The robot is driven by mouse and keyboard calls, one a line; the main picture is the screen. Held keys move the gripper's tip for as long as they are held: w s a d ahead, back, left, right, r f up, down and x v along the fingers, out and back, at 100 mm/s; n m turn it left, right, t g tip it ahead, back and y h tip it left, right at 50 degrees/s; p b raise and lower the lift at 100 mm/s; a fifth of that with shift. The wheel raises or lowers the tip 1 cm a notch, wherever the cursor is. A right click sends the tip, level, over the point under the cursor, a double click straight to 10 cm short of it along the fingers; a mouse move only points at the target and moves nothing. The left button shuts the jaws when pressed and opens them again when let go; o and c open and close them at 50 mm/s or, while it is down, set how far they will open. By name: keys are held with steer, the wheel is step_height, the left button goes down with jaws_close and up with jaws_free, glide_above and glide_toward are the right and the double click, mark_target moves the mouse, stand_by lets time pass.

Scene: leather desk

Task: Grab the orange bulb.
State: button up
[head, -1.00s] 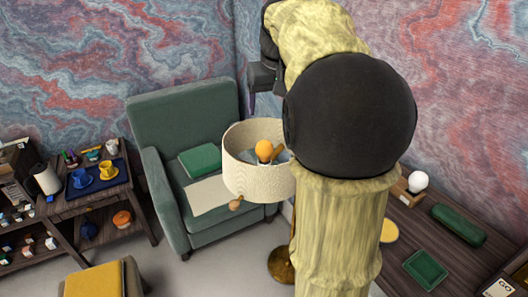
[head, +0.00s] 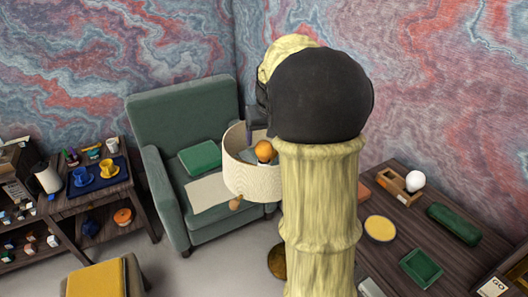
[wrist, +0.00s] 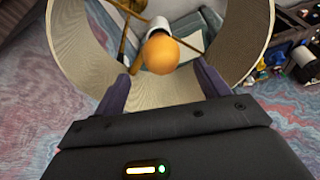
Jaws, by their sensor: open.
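The orange bulb (head: 264,151) sits upright inside a cream lampshade (head: 252,180) in the head view. In the wrist view the orange bulb (wrist: 161,53) is on a white socket inside the round lampshade (wrist: 255,35), seen through its open top. My gripper (wrist: 164,85) is open, its two dark fingers apart at the near side of the shade, with the bulb ahead between them and not held. In the head view my arm hides most of my gripper and the right part of the shade.
A green armchair (head: 190,115) stands behind the lamp. At the right, a dark desk (head: 395,225) holds a white bulb (head: 414,181) in a wooden box, a green case (head: 455,224) and a green tray (head: 421,268). A side table with cups is at the left.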

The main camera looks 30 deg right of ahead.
mark_target(265, 144)
steer(key=shift+s+a+p+x, duration=0.15)
steer(key=shift+p+x, duration=0.3)
steer(key=shift+x, duration=0.85)
steer(key=shift+s+a+p+x, duration=0.15)
steer(key=shift+p+x, duration=0.3)
steer(key=shift+x, duration=0.85)
steer(key=shift+f, duration=0.1)
steer(key=c, duration=1)
